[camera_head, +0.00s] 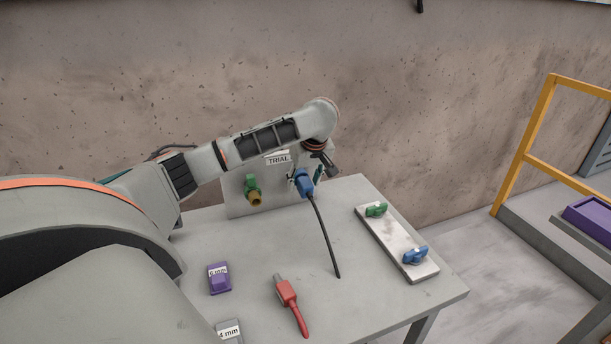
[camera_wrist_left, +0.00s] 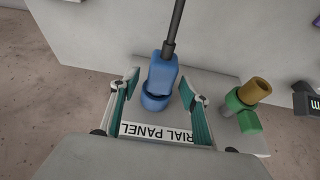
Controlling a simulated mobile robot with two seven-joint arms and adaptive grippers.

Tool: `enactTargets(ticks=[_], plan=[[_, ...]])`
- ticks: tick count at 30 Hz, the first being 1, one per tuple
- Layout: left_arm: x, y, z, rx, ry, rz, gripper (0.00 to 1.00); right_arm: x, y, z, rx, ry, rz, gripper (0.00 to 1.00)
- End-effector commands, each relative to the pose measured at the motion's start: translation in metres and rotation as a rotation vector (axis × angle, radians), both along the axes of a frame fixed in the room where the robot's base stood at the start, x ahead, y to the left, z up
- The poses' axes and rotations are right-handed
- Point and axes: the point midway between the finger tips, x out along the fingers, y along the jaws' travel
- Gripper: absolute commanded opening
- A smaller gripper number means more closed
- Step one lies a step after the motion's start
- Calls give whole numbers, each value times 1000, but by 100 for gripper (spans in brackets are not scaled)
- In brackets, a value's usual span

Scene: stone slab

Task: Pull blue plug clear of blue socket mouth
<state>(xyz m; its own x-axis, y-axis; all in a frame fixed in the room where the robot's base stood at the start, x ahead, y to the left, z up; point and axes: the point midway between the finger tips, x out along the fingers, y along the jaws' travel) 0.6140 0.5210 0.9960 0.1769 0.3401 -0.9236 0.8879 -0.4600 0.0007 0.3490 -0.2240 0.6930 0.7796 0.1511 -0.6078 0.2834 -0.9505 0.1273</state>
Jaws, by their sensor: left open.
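The blue plug (camera_head: 305,183) with its black cable hangs at the front of the upright trial panel (camera_head: 236,203). In the left wrist view the blue plug (camera_wrist_left: 163,70) meets the blue socket (camera_wrist_left: 153,101), and a dark gap shows at the join; how deep the plug sits I cannot tell. My left gripper (camera_head: 317,173) is at the plug, partly hidden in the head view. In the wrist view its teal fingers (camera_wrist_left: 164,80) stand open, one on each side of the plug and socket, apart from both. My right gripper is not in view.
A green socket with a brass-coloured end (camera_head: 253,190) is beside the blue one. A pale board (camera_head: 393,240) holds green and blue parts. The cable hangs over the table.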

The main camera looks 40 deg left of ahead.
Motion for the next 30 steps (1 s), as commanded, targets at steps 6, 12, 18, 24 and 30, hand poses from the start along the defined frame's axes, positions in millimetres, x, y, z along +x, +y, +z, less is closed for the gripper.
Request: enactTargets(ticks=[6, 12, 18, 24, 30], plan=[[0, 1, -2, 0, 0, -1, 46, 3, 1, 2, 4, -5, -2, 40], [0, 1, -2, 0, 0, -1, 15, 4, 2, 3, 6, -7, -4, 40], [0, 1, -1, 1, 0, 0, 2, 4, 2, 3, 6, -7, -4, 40], [-2, -4, -1, 1, -1, -1, 2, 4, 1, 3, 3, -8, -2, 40], [-6, -11, -1, 1, 0, -1, 2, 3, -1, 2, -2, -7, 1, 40]])
